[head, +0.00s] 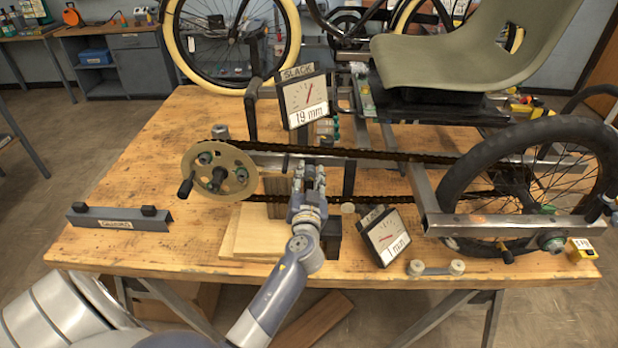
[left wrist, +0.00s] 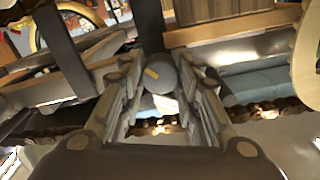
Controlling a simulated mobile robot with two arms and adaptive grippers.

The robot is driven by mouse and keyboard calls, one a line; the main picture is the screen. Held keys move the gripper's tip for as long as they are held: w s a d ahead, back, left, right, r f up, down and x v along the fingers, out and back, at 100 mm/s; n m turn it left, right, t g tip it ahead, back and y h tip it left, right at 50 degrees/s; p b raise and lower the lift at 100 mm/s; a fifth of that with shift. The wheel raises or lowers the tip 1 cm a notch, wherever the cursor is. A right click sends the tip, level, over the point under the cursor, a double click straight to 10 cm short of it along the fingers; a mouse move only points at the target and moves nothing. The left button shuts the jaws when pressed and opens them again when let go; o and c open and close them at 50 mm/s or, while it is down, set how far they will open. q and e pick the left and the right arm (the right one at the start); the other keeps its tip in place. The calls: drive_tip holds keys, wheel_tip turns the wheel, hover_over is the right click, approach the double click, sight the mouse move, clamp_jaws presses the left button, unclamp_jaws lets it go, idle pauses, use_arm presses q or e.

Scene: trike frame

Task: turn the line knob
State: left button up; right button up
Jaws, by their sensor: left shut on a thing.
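My left gripper (head: 311,168) reaches up from the front of the bench, beside the chain run. In the left wrist view its fingers (left wrist: 160,105) are closed around a round grey knob (left wrist: 160,74) with a yellow mark, which I take to be the line knob. In the head view the fingers hide the knob. A tilted gauge (head: 386,236) right of the gripper reads 1 mm; its label is partly hidden. The gauge labelled SLACK (head: 304,98) stands above the chain and reads 19 mm. My right gripper is not seen.
A chain (head: 370,155) runs from the chainring with crank (head: 218,172) to the rear wheel (head: 530,185). Wooden blocks (head: 250,235) lie left of the gripper. A grey bar (head: 119,217) lies at the bench's left.

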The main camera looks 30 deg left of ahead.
use_arm(q)
drive_tip(key=m+b, duration=0.1)
drive_tip(key=m, duration=0.3)
drive_tip(key=shift+m, duration=1.8)
drive_tip(key=o, duration=1.1)
drive_tip(key=shift+f, duration=0.1)
drive_tip(key=shift+c, duration=0.2)
drive_tip(key=shift+d, duration=0.1)
drive_tip(key=v, duration=1.2)
